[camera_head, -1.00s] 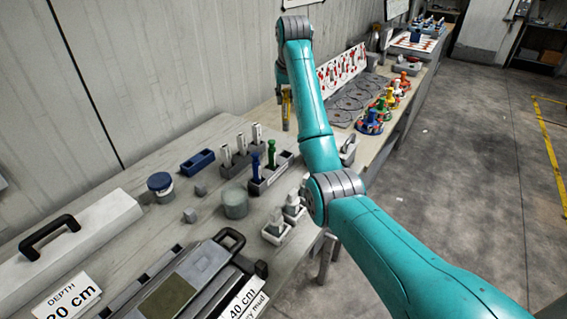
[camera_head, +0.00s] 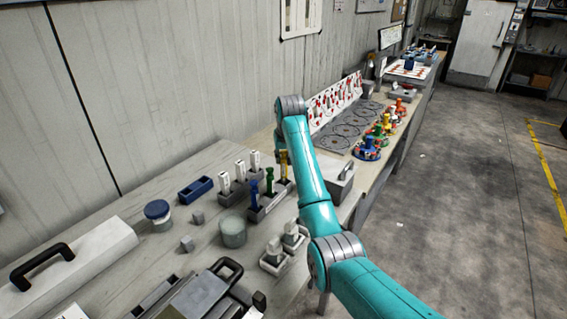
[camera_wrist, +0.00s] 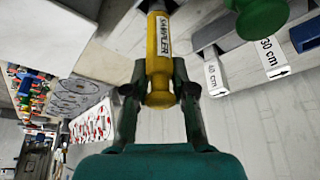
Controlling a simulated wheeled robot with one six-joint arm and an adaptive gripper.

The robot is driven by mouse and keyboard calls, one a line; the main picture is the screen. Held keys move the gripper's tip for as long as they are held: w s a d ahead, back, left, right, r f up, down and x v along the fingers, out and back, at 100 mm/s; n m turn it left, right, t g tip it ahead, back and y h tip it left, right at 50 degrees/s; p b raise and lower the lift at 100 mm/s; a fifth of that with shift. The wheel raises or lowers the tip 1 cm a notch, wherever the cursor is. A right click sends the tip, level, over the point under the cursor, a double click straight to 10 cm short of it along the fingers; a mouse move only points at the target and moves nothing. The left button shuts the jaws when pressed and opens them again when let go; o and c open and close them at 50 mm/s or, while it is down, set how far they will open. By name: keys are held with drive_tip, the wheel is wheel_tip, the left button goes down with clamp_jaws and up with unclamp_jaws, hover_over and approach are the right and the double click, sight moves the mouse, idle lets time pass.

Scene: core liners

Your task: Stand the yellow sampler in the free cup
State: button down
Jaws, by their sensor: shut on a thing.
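The yellow sampler (camera_head: 284,165) is upright at the right end of the grey cup rack (camera_head: 262,212), beside the green sampler (camera_head: 270,180) and the blue sampler (camera_head: 254,192). In the wrist view the yellow sampler (camera_wrist: 159,50), marked SAMPLER, sits between the two fingers of my gripper (camera_wrist: 159,78), which is shut on it near its knobbed end. Its far end meets a grey part at the top edge of that view. I cannot tell how deep it sits in the cup. In the head view my arm's end partly hides the gripper.
A grey block with white marked liners (camera_head: 232,194) and a blue tray (camera_head: 196,190) stand left of the rack. A grey round pot (camera_head: 233,233) and white holders (camera_head: 272,262) are in front. A grey handled box (camera_head: 334,180) is close on the right.

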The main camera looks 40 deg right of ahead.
drive_tip(key=shift+f, duration=1)
drive_tip(key=shift+f, duration=0.15)
drive_tip(key=c, duration=1)
unclamp_jaws()
drive_tip(key=shift+o, duration=0.2)
drive_tip(key=v, duration=1.2)
